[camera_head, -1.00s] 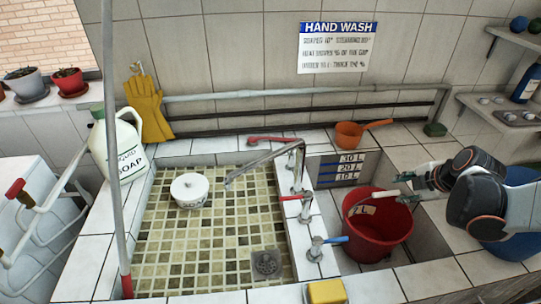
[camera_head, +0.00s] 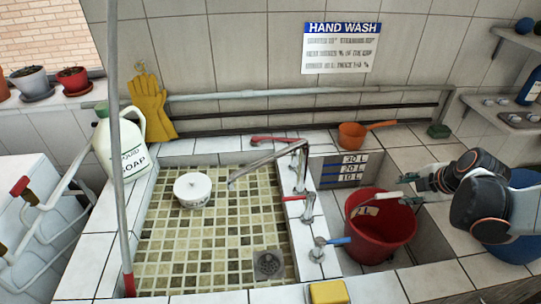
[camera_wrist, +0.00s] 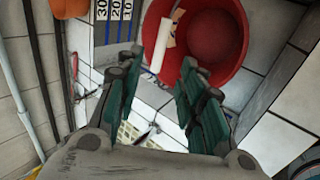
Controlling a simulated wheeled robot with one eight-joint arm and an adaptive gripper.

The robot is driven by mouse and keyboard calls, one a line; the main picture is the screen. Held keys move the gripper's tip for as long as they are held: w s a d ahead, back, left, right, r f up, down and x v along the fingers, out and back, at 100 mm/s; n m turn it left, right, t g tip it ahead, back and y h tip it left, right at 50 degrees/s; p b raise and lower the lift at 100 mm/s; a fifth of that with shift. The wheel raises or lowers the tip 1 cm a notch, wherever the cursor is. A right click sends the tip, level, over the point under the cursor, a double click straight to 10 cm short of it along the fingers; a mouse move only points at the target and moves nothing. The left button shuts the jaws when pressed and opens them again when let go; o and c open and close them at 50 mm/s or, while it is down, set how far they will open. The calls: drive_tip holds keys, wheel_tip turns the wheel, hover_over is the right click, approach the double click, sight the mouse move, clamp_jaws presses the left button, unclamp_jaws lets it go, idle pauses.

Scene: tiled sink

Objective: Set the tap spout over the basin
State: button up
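The grey tap spout (camera_head: 262,164) rises from the divider right of the tiled basin (camera_head: 205,240) and points left, its free end above the basin tiles in the head view. My gripper (camera_head: 412,187) is over the right side of the red bucket (camera_head: 377,240), well to the right of the spout. In the wrist view my gripper (camera_wrist: 160,62) has its fingers apart. A pale rod (camera_wrist: 165,42) shows beyond the fingertips by the bucket; I see no grip on it.
A soap jug (camera_head: 121,150) stands at the left rim. An orange scoop (camera_head: 352,134) lies behind the bucket. A yellow sponge (camera_head: 328,291) is at the front edge.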

drive_tip(key=w+a+r+n+g+p, duration=0.1)
drive_tip(key=w+a+r+p, duration=0.3)
drive_tip(key=a, duration=0.4)
drive_tip(key=n+g+p, duration=0.4)
drive_tip(key=n+p, duration=0.1)
drive_tip(key=p, duration=0.7)
approach(267, 158)
drive_tip(key=f, duration=0.2)
drive_tip(key=f+b, duration=0.1)
drive_tip(key=f, duration=0.2)
drive_tip(key=w+a+f+b, duration=0.1)
drive_tip(key=f, duration=0.2)
drive_tip(key=shift+w+f, duration=0.1)
drive_tip(key=shift+f, duration=0.15)
drive_tip(key=shift+d, duration=0.1)
clamp_jaws()
